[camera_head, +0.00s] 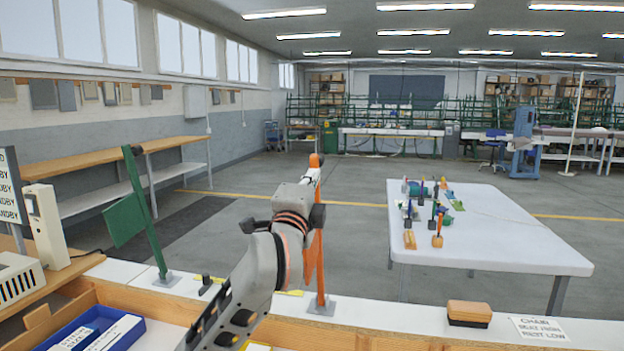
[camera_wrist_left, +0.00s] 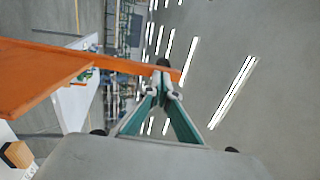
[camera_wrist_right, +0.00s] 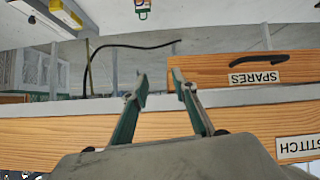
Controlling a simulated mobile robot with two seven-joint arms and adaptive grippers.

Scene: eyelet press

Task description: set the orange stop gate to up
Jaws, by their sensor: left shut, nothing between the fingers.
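The orange stop gate (camera_head: 319,262) stands on a grey foot on the bench edge in the head view. Its arm rises close to upright, and its panel is partly hidden behind my left arm. My left gripper (camera_head: 313,178) is at the upper end of this arm, with its fingers shut and nothing between them. In the left wrist view the gate's orange panel and arm (camera_wrist_left: 45,82) reach in from the left to the shut fingertips (camera_wrist_left: 164,75). I cannot tell if they touch. My right gripper (camera_wrist_right: 160,78) is open and empty in front of wooden drawers.
A green gate (camera_head: 126,219) stands on the bench at the left. A wooden block (camera_head: 469,312) and a paper sign (camera_head: 538,328) lie on the bench at the right. A drawer marked SPARES (camera_wrist_right: 225,69) is near my right gripper. A white table (camera_head: 500,250) stands beyond.

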